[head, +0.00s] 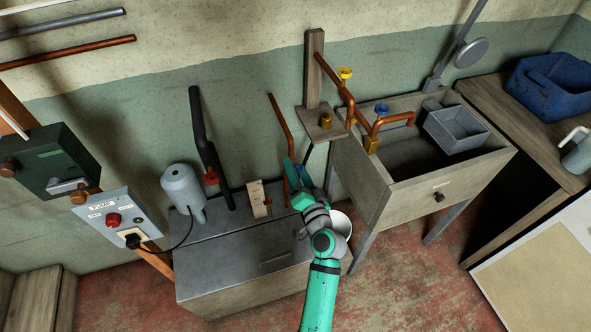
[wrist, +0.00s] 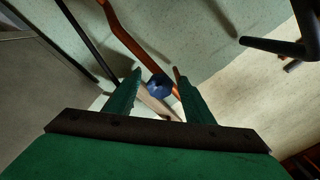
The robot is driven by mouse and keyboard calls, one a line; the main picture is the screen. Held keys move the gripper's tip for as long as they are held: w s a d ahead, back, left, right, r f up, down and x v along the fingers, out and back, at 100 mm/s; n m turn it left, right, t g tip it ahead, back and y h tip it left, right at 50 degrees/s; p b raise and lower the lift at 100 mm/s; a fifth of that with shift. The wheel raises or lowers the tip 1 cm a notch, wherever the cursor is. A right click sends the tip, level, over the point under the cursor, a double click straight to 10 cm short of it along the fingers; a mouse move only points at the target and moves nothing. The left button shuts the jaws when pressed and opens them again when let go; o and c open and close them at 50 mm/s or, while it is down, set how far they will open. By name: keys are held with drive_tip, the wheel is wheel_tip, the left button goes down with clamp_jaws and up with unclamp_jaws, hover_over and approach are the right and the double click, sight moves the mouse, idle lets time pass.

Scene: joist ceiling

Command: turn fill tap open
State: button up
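A small blue knob (wrist: 158,85) shows between my gripper's fingertips in the wrist view, beside a copper pipe (wrist: 125,30). My gripper (wrist: 157,76) is open, with a finger on each side of the knob and small gaps visible. I cannot tell whether either finger touches it. In the head view my gripper (head: 298,173) is at the lower end of a slanting copper pipe (head: 280,120), over the right end of a grey tank (head: 235,238); it hides the knob there. No label naming the fill tap is readable.
Right of my arm stands a wooden sink (head: 425,207) with a yellow-handled tap (head: 345,74) and a blue-handled tap (head: 381,109). A red valve (head: 211,178) and a small wooden tag (head: 257,198) are left of my gripper. A white bucket (head: 341,226) is close behind my arm.

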drive_tip(key=shift+s, duration=0.1)
drive_tip(key=v, duration=1)
drive_tip(key=shift+s, duration=0.4)
drive_tip(key=shift+w+d, duration=0.15)
